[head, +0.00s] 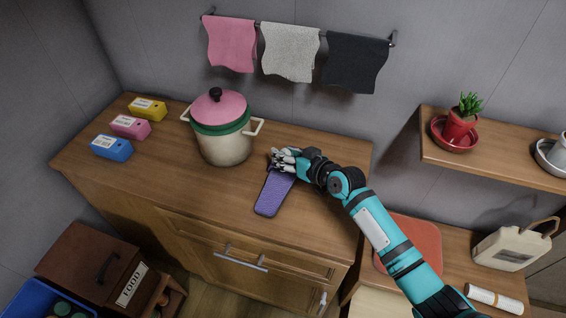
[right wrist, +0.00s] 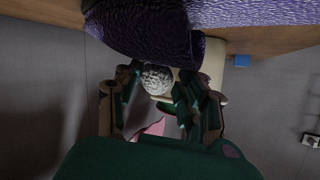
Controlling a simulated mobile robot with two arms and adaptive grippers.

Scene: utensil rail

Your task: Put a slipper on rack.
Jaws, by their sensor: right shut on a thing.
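A purple slipper (head: 273,196) with a ridged sole lies along the wooden counter (head: 335,150), its far end at my right gripper (head: 284,158). The gripper is shut on that end, with the fingers covering it. In the right wrist view the purple textured slipper (right wrist: 150,25) fills the upper middle, beside the fingers. I cannot tell whether the slipper is lifted off the counter. A wall rail (head: 300,31) carries a pink, a light grey and a dark cloth. I cannot make out which thing is the rack. My left gripper is not in view.
A cream pot (head: 224,149) with a pink lid stands just left of my right gripper. Yellow, pink and blue boxes (head: 111,148) sit at the counter's left. A wall shelf (head: 490,155) with a potted plant is at right. The counter's front middle is clear.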

